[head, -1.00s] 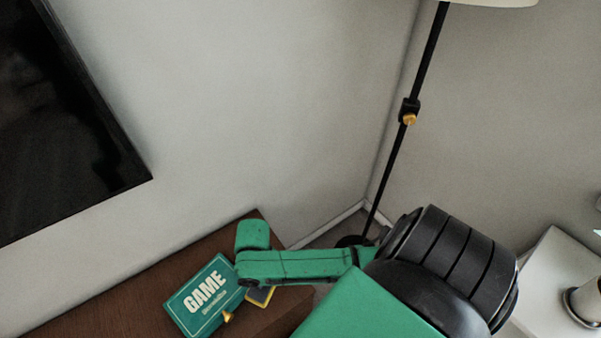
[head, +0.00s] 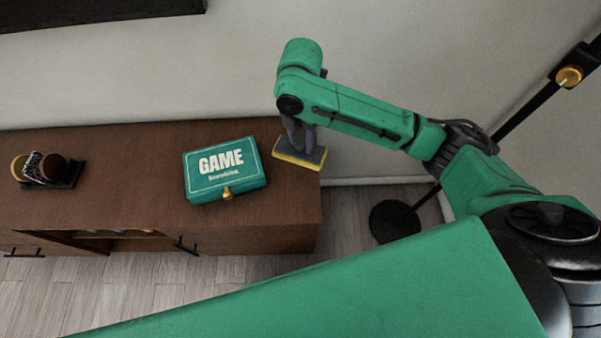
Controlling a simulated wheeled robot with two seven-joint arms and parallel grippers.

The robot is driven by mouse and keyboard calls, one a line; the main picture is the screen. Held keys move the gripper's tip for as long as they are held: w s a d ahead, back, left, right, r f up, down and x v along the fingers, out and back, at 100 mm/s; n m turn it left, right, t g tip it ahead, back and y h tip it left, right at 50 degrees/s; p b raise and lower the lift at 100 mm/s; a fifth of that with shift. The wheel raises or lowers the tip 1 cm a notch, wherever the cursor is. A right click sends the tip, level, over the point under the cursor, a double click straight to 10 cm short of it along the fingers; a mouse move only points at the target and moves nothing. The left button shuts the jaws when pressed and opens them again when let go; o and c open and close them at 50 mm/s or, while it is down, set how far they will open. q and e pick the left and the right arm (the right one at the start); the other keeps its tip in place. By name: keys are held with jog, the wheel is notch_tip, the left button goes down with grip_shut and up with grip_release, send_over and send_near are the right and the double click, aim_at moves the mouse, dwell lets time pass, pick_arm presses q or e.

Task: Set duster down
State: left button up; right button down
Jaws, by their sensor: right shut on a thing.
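The duster (head: 300,153) is a grey block with a yellow underside, at the right end of the brown wooden cabinet (head: 150,216). My right gripper (head: 298,140) reaches down from above and is shut on the duster. The duster appears to be at the level of the cabinet top; I cannot tell whether it touches the surface. My green arm hides part of the gripper. My left gripper is not in view.
A green game box (head: 224,172) lies just left of the duster. A dark stand with round pieces (head: 48,170) is at the cabinet's far left. A floor lamp (head: 396,220) stands right of the cabinet. The cabinet top between box and stand is clear.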

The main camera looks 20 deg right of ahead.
notch_tip(320, 180, down, 14)
jog(key=shift+f+b, duration=0.2)
jog(key=shift+b, duration=0.35)
jog(key=shift+f, duration=0.1)
jog(key=shift+c, duration=2)
grip_release()
notch_tip(320, 180, up, 12)
jog(key=shift+r+p, duration=0.2)
jog(key=shift+p, duration=0.4)
